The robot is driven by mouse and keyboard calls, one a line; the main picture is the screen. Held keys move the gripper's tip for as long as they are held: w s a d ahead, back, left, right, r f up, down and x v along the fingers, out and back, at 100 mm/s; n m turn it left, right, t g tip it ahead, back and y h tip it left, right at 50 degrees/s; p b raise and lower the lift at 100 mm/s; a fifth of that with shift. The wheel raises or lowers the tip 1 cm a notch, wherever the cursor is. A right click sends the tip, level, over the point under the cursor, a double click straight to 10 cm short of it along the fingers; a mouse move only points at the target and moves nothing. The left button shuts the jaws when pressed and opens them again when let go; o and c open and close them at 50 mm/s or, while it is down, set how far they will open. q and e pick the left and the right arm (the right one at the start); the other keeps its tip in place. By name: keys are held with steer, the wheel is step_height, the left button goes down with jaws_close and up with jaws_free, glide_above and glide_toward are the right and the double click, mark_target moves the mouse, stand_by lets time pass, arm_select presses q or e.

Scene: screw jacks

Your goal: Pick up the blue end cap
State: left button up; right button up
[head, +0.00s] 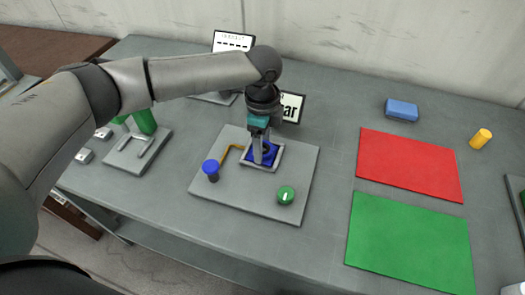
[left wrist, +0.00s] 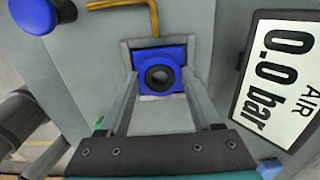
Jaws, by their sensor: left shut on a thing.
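The blue end cap (left wrist: 160,55) is a square blue piece with a black ring in its middle. It sits inside a grey square frame (left wrist: 158,97) on a grey base plate (head: 225,186). In the head view the cap (head: 272,156) is partly hidden by my left gripper (head: 263,158). In the left wrist view the two fingers of my left gripper (left wrist: 160,75) reach down on either side of the cap and are shut on it. The cap appears level with the frame; I cannot tell whether it is lifted. My right gripper is not in view.
On the plate are a blue knob (head: 211,168), a green knob (head: 286,194) and a bent brass rod (head: 229,153). An air display (head: 291,108) stands behind. Red (head: 409,163) and green (head: 410,240) mats, a blue block (head: 401,109) and a yellow cylinder (head: 480,138) lie right.

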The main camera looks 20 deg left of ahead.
arm_select(q)
jaws_close()
steer(key=shift+r, duration=0.1)
step_height(320, 180, up, 20)
steer(key=p, duration=0.3)
